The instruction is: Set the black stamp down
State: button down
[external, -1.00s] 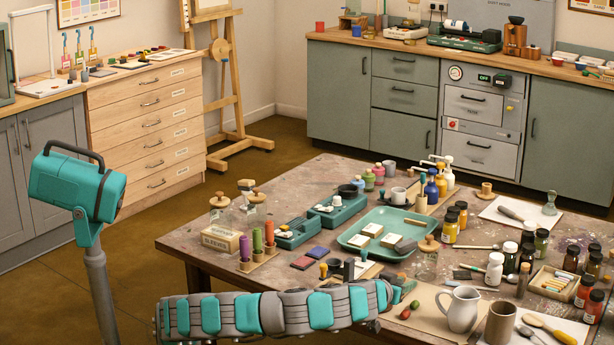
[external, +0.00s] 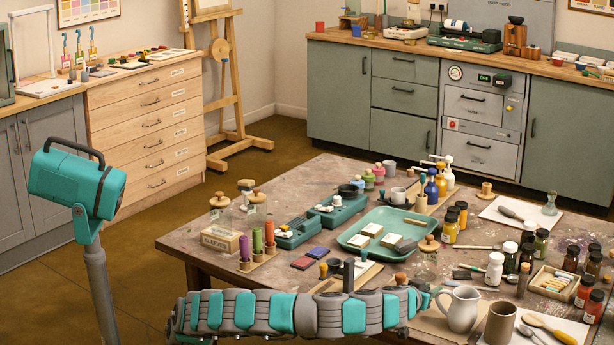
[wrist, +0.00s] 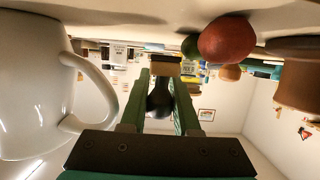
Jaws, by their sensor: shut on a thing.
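The black stamp (wrist: 158,100) is between the fingers of my gripper (wrist: 162,80) in the wrist view, which is upside down. I cannot tell whether the block touches the table. In the external view my arm's end (external: 422,298) is low over the table's front, just left of the white jug. The held stamp cannot be made out there.
The white jug (external: 460,309) and a brown cup (external: 500,323) stand close on the right. In the wrist view the jug's handle (wrist: 95,90) is near the left finger. A red rounded thing (wrist: 227,40) and a green one (wrist: 190,46) lie close by.

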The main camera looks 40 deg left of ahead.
jog(key=shift+f, duration=0.85)
jog(key=shift+f+b, duration=0.25)
jog(key=shift+b, duration=0.05)
jog(key=c, duration=0.9)
grip_release()
jog(key=shift+r, duration=0.1)
jog(key=shift+r, duration=0.1)
jog(key=shift+r+p, duration=0.15)
jog(key=shift+p, duration=0.3)
jog(key=b+v, duration=0.1)
jog(key=v, duration=1)
jog(key=shift+s, duration=0.2)
jog(key=o, duration=0.4)
jog(key=shift+s, duration=0.3)
